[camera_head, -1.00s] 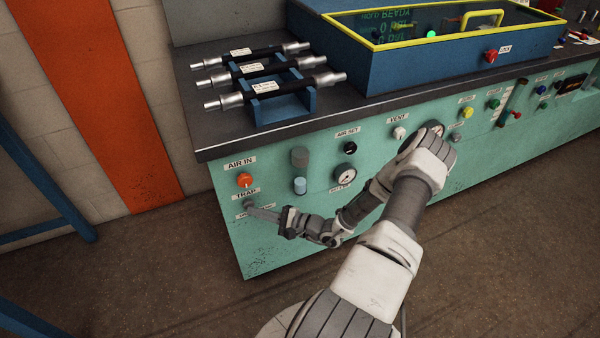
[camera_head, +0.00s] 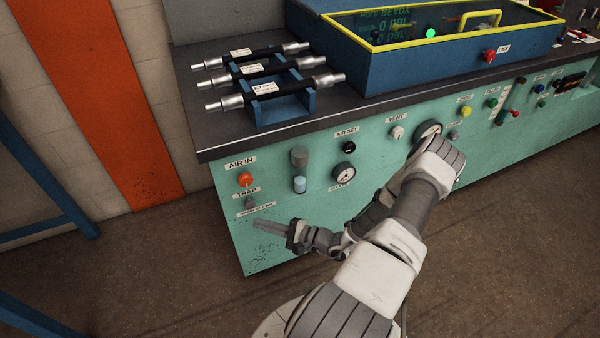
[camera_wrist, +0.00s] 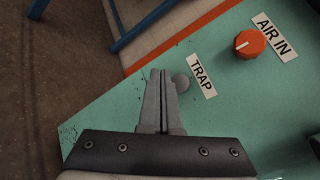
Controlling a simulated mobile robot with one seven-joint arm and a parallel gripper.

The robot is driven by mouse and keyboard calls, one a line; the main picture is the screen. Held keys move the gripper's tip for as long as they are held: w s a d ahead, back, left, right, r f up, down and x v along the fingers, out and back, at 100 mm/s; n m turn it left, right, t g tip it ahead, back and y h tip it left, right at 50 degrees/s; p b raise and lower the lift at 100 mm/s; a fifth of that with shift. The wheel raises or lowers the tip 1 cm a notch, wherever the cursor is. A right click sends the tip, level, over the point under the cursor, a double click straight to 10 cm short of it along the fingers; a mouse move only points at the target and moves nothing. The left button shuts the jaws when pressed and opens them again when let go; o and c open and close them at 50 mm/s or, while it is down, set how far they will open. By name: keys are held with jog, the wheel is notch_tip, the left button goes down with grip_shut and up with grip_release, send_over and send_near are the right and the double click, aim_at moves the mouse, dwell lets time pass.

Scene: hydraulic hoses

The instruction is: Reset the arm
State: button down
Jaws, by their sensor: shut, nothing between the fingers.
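My gripper (camera_head: 258,222) is in front of the left end of the green panel (camera_head: 310,215), just below the TRAP knob (camera_head: 250,204). Its two fingers are together and hold nothing. In the wrist view my gripper (camera_wrist: 161,75) points up the picture, with the grey TRAP knob (camera_wrist: 181,83) just right of the fingertips. A small gap seems to lie between fingers and knob, but contact cannot be ruled out. My arm reaches in from the bottom of the head view, bent at the elbow near the panel.
The orange AIR IN knob (camera_head: 245,180) is above the TRAP label. Several hoses with metal ends lie on a blue rack (camera_head: 284,107) on the bench top. Blue frame legs (camera_head: 50,190) stand at left. The floor in front is open.

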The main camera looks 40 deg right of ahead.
dwell(0.4)
jog(key=s+a+r+n+g+h, duration=0.2)
jog(key=s+a+r+n+g, duration=0.25)
jog(key=r, duration=0.75)
jog(key=s+a+r+n+g+h, duration=0.15)
jog(key=a+r+n+g, duration=0.25)
jog(key=a+r+n, duration=0.5)
jog(key=s+a+r+n+g+h, duration=0.2)
jog(key=r+n+g+h, duration=0.3)
jog(key=r, duration=0.9)
jog(key=s+d+r+n+t, duration=0.2)
jog(key=s+r+t, duration=0.3)
jog(key=s, duration=0.3)
notch_tip(320, 180, up, 17)
jog(key=p, duration=1.6)
jog(key=shift+d+g, duration=0.25)
jog(key=shift+g, duration=0.1)
jog(key=shift+w+a+f, duration=0.1)
jog(key=shift+w+f, duration=0.1)
